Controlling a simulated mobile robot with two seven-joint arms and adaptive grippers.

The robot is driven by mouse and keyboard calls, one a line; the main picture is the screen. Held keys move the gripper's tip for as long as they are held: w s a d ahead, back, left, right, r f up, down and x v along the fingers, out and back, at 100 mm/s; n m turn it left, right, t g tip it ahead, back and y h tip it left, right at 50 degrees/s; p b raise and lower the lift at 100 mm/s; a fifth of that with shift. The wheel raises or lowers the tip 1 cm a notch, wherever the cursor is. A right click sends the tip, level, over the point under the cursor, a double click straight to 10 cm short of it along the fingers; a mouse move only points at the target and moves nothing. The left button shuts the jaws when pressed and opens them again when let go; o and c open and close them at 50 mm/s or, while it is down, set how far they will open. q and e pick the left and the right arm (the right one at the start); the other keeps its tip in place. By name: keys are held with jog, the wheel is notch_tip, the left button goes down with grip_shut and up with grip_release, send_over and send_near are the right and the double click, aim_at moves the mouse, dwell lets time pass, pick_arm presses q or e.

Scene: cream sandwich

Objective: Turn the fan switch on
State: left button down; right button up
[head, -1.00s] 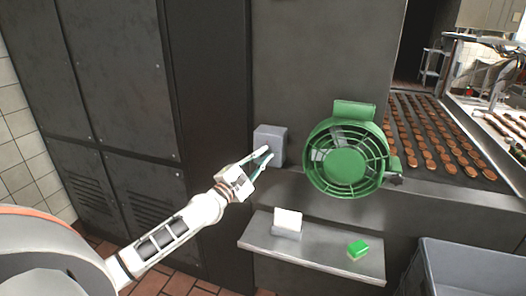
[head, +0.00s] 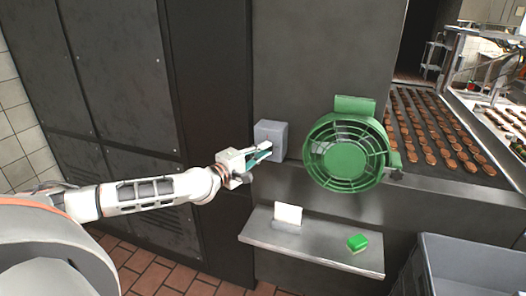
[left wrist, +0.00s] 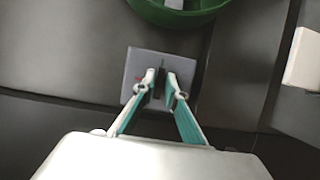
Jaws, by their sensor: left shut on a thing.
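The grey fan switch box (head: 270,133) is on the dark panel left of the green fan (head: 346,158). My left gripper (head: 264,152) is at the box's lower front. In the left wrist view, the fingertips (left wrist: 164,86) are close together in front of the switch box (left wrist: 133,66), shut on the small dark switch lever (left wrist: 162,64). The fingers partly hide the lever, so its exact position is hard to tell. A red mark shows beside it. My right gripper is not in view.
A metal shelf (head: 330,254) below holds a white card in a holder (head: 287,216) and a green sponge-like block (head: 357,243). A grey bin (head: 470,265) stands at lower right. A conveyor (head: 440,140) with brown cookies runs behind the fan.

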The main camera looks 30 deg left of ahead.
pick_arm(q)
jog(key=shift+d, duration=0.1)
dwell(0.3)
jog(key=c, duration=2.2)
grip_release()
jog(key=shift+o, duration=0.2)
jog(key=s+a, duration=0.1)
jog(key=s, duration=1.1)
jog(key=shift+a, duration=0.4)
jog(key=shift+w, duration=0.1)
